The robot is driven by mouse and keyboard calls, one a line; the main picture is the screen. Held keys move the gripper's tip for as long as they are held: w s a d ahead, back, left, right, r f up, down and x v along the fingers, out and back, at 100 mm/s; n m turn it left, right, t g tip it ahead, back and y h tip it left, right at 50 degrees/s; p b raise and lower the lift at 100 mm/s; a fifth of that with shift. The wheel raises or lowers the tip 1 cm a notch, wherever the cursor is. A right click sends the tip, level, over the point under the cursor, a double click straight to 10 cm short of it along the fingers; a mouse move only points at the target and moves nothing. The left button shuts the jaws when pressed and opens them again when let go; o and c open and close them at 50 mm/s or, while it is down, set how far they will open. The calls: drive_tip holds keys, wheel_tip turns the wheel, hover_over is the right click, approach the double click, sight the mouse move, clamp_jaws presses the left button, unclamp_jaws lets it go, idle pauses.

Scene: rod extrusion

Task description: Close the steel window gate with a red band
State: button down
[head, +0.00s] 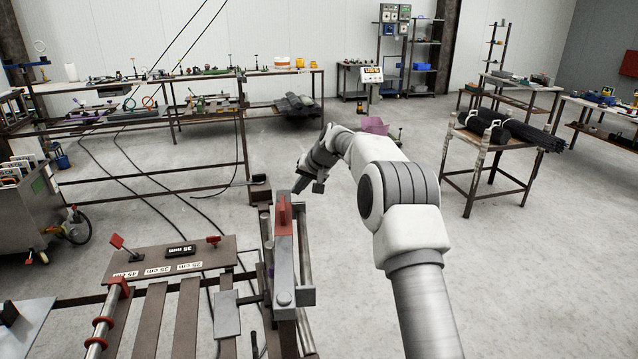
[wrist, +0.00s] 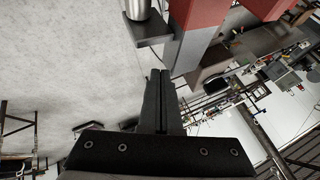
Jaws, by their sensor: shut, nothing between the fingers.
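The steel window gate with its red band (head: 285,217) stands at the machine's edge, in the lower middle of the head view. In the wrist view the red band (wrist: 203,14) and grey steel below it are close, to the upper right of the fingertips. My gripper (wrist: 160,76) is shut and empty, its two fingers side by side. In the head view my gripper (head: 299,186) is just beyond the gate, at its far end. I cannot tell if it touches the gate, or how far the gate stands open.
A slatted rack with a length-marked plate (head: 170,262) lies to the left of the gate. A steel cylinder (wrist: 137,9) on a small bracket shows in the wrist view. A table with black rods (head: 490,150) stands at right.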

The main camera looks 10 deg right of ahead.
drive_tip(key=shift+w+a, duration=0.1)
drive_tip(key=shift+a, duration=0.8)
drive_tip(key=b+v, duration=0.3)
drive_tip(key=v, duration=1.4)
drive_tip(key=shift+s+r, duration=0.15)
drive_tip(key=shift+s, duration=0.15)
